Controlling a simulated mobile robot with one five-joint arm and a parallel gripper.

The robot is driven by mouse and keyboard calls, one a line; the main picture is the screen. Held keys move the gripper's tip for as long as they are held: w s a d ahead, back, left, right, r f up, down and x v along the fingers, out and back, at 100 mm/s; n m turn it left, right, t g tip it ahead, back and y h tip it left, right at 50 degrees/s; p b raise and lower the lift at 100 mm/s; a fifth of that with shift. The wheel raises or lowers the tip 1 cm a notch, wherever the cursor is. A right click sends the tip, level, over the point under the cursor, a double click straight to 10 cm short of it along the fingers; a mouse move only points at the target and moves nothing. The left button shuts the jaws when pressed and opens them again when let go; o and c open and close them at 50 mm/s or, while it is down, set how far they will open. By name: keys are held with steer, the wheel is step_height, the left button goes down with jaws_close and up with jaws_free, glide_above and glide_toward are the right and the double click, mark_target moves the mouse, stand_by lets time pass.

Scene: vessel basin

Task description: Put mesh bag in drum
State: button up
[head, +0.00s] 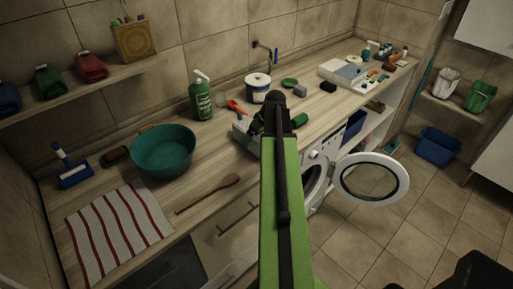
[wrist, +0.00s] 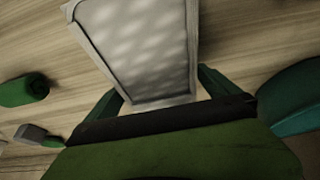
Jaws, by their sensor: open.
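A pale grey-white rectangular piece with a thin rim and a soft mottled pattern, probably the mesh bag (wrist: 140,45), lies on the wooden counter. In the head view its pale edge (head: 241,128) shows left of my arm, partly hidden. My gripper (wrist: 163,97) is open, its dark green fingers on either side of the near end of this piece. I cannot tell whether they touch it. The washing machine's drum opening (head: 315,183) is below the counter, right of my arm and partly hidden by it. Its round door (head: 372,179) stands open to the right.
A teal basin (head: 162,151), a green spray bottle (head: 201,97) and a wooden spoon (head: 208,194) are left of my arm. A white tub (head: 257,87) stands behind; a green roll (head: 300,120) is to the right.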

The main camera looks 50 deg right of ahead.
steer(key=b+x, duration=0.1)
steer(key=x, duration=0.2)
steer(key=shift+s, duration=0.15)
steer(key=shift+r, duration=0.15)
steer(key=c, duration=1.6)
steer(key=shift+c, duration=0.2)
steer(key=shift+r, duration=0.1)
